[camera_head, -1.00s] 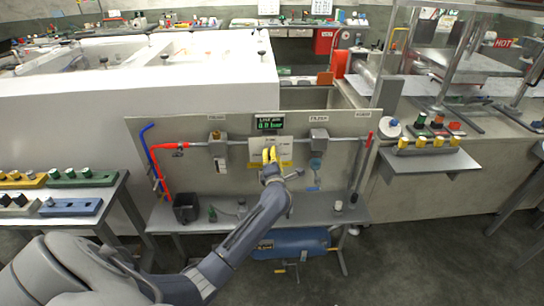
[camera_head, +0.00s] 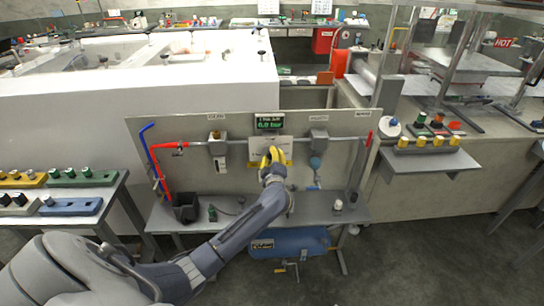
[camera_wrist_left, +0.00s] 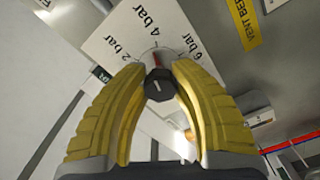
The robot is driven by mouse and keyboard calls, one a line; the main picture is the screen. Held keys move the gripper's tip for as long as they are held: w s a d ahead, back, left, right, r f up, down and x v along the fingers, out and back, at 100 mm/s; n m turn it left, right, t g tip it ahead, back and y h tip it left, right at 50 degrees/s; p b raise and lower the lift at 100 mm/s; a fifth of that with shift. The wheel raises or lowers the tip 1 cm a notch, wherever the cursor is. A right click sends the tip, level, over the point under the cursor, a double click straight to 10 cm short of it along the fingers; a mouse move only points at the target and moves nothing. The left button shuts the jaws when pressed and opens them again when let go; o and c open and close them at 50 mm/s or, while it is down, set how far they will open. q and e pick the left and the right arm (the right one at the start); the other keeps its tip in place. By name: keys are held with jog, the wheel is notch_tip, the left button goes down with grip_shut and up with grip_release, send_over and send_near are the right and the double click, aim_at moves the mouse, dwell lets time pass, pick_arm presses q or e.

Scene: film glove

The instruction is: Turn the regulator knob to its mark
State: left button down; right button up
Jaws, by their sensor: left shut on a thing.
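The dark regulator knob (camera_wrist_left: 159,86) sits between the yellow fingertips of my left gripper (camera_wrist_left: 158,72) in the left wrist view. The gripper is shut on it. A white scale card (camera_wrist_left: 143,30) around the knob is printed 2 bar, 4 bar and 6 bar, and the knob lies below the 4 bar label. In the head view, my left gripper (camera_head: 273,157) covers the knob in front of the card (camera_head: 284,144). A display (camera_head: 269,121) above it shows green digits in bar. My right gripper is out of view.
The grey panel (camera_head: 230,125) carries red and blue pipes (camera_head: 160,165) at left and a filter block (camera_head: 319,142) at right. A blue tank (camera_head: 290,243) hangs below. Side shelves hold several coloured knobs.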

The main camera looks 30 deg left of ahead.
pick_arm(q)
jog(key=shift+m, duration=1)
jog(key=shift+d, duration=0.1)
jog(key=c, duration=1)
grip_release()
jog(key=shift+f, duration=0.1)
jog(key=v, duration=1.2)
